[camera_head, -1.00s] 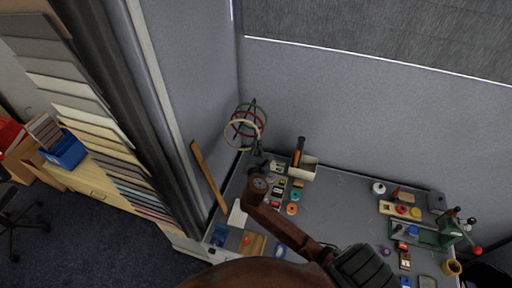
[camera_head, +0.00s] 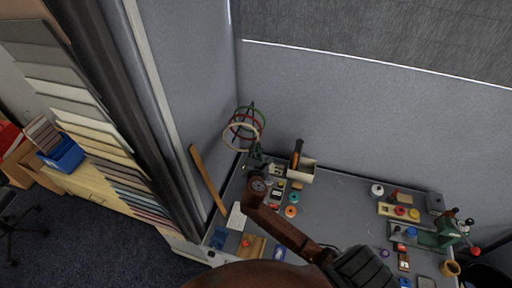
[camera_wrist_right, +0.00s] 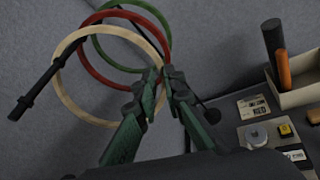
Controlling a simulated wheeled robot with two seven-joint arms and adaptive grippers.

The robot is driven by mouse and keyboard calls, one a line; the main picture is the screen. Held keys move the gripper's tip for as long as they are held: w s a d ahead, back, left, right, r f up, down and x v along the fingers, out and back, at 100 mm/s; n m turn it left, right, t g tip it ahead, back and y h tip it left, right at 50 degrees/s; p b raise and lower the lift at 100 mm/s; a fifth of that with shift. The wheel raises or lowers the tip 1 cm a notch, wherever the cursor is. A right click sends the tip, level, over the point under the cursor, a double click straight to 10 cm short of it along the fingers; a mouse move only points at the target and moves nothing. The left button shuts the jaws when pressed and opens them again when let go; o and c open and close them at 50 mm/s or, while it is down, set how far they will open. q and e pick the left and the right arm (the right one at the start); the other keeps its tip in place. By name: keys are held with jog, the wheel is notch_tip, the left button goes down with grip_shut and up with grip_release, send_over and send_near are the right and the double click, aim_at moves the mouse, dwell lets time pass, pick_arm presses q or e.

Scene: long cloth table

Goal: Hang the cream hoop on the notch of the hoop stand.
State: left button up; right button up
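The cream hoop (camera_head: 228,146) is beside the hoop stand at the back left of the table. In the right wrist view the cream hoop (camera_wrist_right: 64,95) is the nearest of three hoops. The stand's dark bar (camera_wrist_right: 40,82) crosses its upper left rim, with the bar's end outside the ring on the near side. Whether the rim rests in a notch cannot be told. My right gripper (camera_wrist_right: 163,76) has its green fingers close together on the hoop's right rim; they partly hide it. My right gripper (camera_head: 257,153) is small in the head view. My left gripper is out of view.
A red hoop (camera_wrist_right: 84,62) and a green hoop (camera_wrist_right: 91,46) hang behind the cream one. A pale bin (camera_head: 302,172) with a dark and orange tool stands to the right. Grey walls are close behind and left. Small items lie on the table; its middle is clear.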

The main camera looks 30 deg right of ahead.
jog(key=o, duration=0.3)
jog(key=shift+r, duration=0.1)
jog(key=shift+o, duration=0.2)
jog(key=v, duration=1.2)
